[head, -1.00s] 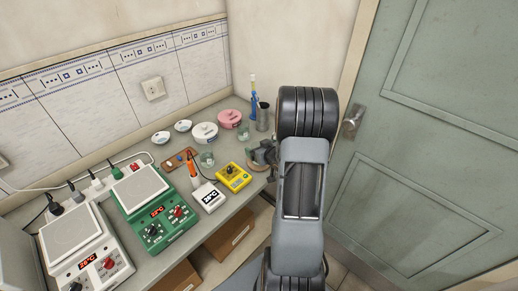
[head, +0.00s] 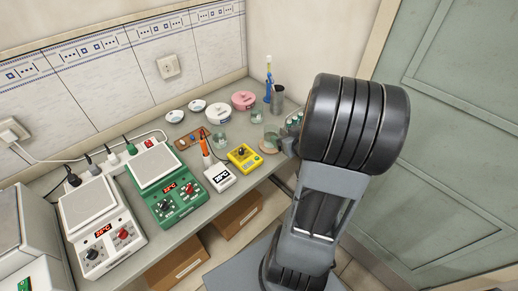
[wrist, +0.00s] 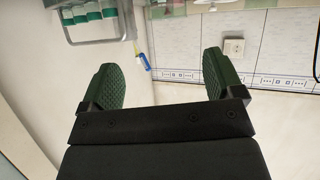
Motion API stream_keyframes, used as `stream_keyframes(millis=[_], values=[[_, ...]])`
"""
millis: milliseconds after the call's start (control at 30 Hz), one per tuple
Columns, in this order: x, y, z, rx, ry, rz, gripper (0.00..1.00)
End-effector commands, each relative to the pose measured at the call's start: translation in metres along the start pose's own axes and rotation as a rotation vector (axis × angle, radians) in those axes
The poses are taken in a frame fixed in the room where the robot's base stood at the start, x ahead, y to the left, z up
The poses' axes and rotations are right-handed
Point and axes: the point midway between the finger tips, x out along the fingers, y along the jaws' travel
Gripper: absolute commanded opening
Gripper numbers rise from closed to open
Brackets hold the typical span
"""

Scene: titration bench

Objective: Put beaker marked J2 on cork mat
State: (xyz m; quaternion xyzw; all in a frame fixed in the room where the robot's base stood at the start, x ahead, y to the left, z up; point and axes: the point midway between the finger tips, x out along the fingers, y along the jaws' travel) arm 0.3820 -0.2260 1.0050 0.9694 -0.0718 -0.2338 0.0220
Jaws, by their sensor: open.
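Clear glass beakers stand on the bench: one (head: 219,141) near the middle, one (head: 257,115) farther back, and a glass vessel (head: 271,134) at the right end over something brownish and round. I cannot tell whether that brownish thing is the cork mat. No J2 mark is readable on any of them. My gripper (wrist: 160,78) is open and empty in the wrist view, its green pads wide apart with wall and tiles beyond. In the head view my arm hides it.
A rack of green-capped vials (wrist: 92,14) is near my gripper. Two hotplates, white (head: 104,228) and green (head: 167,189), fill the left bench. A yellow meter (head: 244,157), a pink-lidded pot (head: 243,100) and a grey cup (head: 278,96) stand nearby. A green door (head: 445,170) is right.

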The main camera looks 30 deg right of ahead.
Motion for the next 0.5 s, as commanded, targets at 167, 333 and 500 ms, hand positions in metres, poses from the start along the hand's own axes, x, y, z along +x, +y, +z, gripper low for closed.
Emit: stream_keyframes(millis=[167, 333, 500], values=[[-0.004, -0.025, -0.042, -0.089, -0.149, 0.149, 0.87], [-0.036, -0.077, -0.063, -0.073, -0.337, 0.176, 0.87], [-0.082, -0.140, -0.062, -0.043, -0.520, 0.065, 0.87]])
